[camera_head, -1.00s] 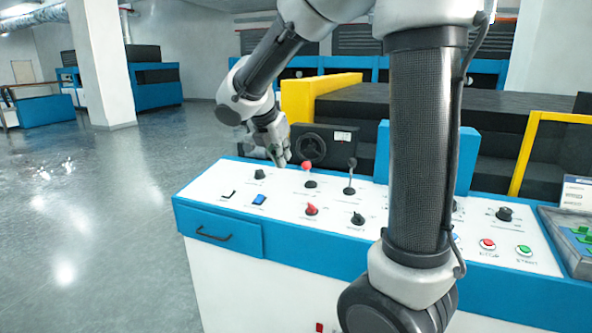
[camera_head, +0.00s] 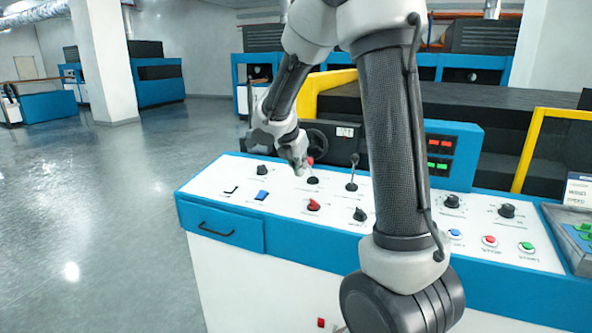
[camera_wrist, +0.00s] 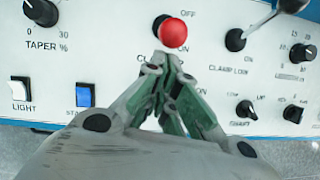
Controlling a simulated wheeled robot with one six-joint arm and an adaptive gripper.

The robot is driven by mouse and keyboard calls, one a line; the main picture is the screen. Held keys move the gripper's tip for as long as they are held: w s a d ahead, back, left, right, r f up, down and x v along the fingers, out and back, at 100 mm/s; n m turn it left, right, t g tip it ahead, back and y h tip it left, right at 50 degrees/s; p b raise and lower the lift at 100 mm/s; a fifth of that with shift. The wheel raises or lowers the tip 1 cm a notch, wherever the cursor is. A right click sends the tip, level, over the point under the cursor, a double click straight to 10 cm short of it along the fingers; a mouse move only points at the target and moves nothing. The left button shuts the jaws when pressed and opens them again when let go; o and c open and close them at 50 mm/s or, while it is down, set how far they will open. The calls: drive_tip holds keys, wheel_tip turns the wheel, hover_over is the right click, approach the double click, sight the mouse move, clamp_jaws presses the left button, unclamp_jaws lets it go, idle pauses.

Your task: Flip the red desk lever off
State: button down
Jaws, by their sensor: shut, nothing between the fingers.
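The red desk lever is a short stalk with a red ball knob (camera_head: 310,161) on a black base on the white panel, partly hidden by my gripper in the head view. In the wrist view the red ball (camera_wrist: 173,33) covers part of its base, with an OFF label above and ON labels below. My gripper (camera_head: 301,172) is shut and empty, right beside the lever. In the wrist view its fingertips (camera_wrist: 167,62) are just below the ball; whether they touch it I cannot tell.
A taller black lever (camera_head: 352,176) stands to the right. A red rotary knob (camera_head: 314,204), a black knob (camera_head: 360,214) and a blue switch (camera_head: 262,195) sit nearer the front. A black machine with a handwheel stands behind the panel. Floor is open at left.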

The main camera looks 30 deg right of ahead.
idle(0.4)
drive_tip(key=shift+w+d+r+y, duration=0.2)
drive_tip(key=shift+d+r+y, duration=0.05)
drive_tip(key=shift+r+y, duration=0.1)
drive_tip(key=shift+r+g, duration=0.1)
drive_tip(key=shift+g, duration=0.2)
drive_tip(key=w+d+r+g+y, duration=0.1)
drive_tip(key=d+y, duration=0.1)
drive_tip(key=w+d+r+g+y, duration=0.1)
drive_tip(key=w, duration=0.1)
drive_tip(key=shift+d+r+g+y, duration=0.35)
drive_tip(key=shift+g, duration=0.05)
drive_tip(key=shift+w+d+r, duration=0.2)
drive_tip(key=shift+w+d, duration=0.15)
drive_tip(key=shift+d, duration=0.2)
drive_tip(key=shift+w+d+r, duration=0.15)
drive_tip(key=shift+w+d, duration=0.2)
drive_tip(key=shift+d, duration=0.15)
